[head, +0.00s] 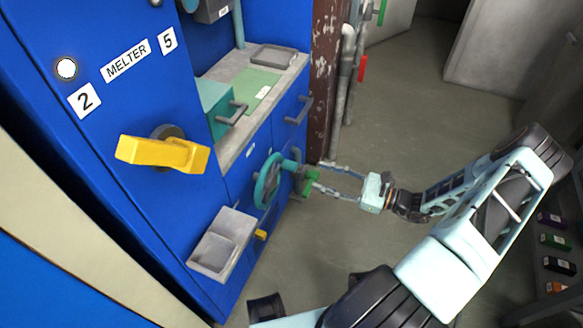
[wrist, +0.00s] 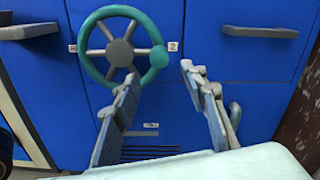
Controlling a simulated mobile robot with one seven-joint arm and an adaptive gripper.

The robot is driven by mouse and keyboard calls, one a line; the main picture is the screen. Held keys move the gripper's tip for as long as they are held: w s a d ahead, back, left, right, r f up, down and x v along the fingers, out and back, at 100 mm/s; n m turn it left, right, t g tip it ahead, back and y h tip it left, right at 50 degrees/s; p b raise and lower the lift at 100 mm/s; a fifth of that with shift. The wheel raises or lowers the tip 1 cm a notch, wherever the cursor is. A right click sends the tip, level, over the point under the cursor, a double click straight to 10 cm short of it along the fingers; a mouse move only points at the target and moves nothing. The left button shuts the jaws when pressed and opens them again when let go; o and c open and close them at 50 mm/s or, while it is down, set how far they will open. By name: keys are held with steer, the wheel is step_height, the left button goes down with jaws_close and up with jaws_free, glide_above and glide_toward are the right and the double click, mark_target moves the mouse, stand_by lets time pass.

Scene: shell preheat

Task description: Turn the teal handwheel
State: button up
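The teal handwheel (head: 267,182) is mounted on the front of the blue cabinet. In the wrist view the handwheel (wrist: 119,53) shows grey spokes, a grey hub and a round teal knob (wrist: 159,56) at the right of its rim. My gripper (head: 318,178) is open in front of the wheel, to its right in the head view. In the wrist view my gripper (wrist: 158,77) has its fingers apart, with the knob beyond and between the tips. The left finger overlaps the lower right rim in the picture; I cannot tell whether it touches. Nothing is held.
A yellow handle (head: 163,153) sticks out of the cabinet door marked MELTER. A teal box (head: 214,108) stands on the counter. Drawer handles (wrist: 260,31) project nearby. The floor (head: 410,110) behind my arm is clear.

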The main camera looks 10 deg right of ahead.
mark_target(292, 166)
steer(key=b+x, duration=0.2)
steer(key=x, duration=0.8)
steer(key=shift+w+a, duration=0.15)
steer(key=shift+a, duration=0.1)
steer(key=shift+d, duration=0.1)
jaws_close()
